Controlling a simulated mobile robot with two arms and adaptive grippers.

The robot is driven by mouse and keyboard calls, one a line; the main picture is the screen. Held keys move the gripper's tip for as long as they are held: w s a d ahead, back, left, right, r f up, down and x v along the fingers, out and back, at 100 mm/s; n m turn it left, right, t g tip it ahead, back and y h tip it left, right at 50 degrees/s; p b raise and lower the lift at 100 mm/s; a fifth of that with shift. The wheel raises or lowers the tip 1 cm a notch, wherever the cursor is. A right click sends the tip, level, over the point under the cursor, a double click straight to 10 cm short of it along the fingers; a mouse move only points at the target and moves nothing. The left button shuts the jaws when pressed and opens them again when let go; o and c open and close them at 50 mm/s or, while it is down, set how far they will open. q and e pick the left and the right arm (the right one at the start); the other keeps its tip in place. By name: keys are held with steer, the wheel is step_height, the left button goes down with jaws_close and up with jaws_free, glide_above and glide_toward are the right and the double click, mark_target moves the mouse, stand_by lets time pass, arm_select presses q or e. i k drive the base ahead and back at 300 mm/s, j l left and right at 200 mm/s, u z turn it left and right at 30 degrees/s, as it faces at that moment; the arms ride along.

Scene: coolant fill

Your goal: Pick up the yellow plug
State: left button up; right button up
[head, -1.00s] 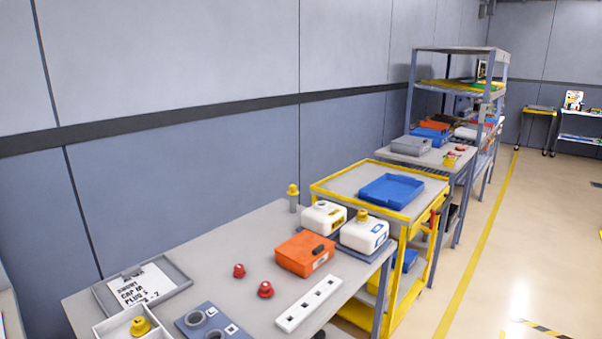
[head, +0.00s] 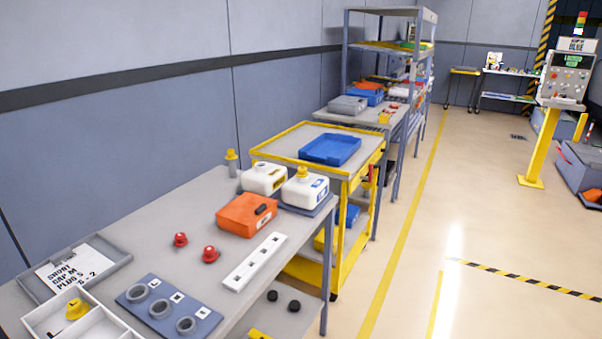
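A yellow plug-like piece (head: 76,309) with a round base lies in a compartment of the white divided tray (head: 93,331) at the lower left, on the grey table. Another yellow piece (head: 231,156) sits on top of a grey cylinder (head: 232,170) at the table's far edge. A yellow cap (head: 302,172) is on the right white jug (head: 305,190). I cannot tell for sure which of these is the yellow plug. Neither of my grippers shows in the head view.
The table (head: 160,228) also holds two red knobs (head: 180,240) (head: 211,254), an orange box (head: 247,215), a white slotted strip (head: 254,262), a blue-grey plate with rings (head: 203,322) and a lettered grey tray (head: 122,263). A yellow cart (head: 262,146) stands beyond.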

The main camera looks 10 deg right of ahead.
mark_target(302, 172)
steer(key=u, duration=0.45)
steer(key=i+l+u, duration=0.15)
steer(key=l+u, duration=0.15)
steer(key=i+l+u, duration=0.1)
steer(key=l+u, duration=0.2)
steer(key=l, duration=0.15)
steer(key=i+l+u, duration=0.1)
steer(key=l+u, duration=0.2)
steer(key=l, duration=0.1)
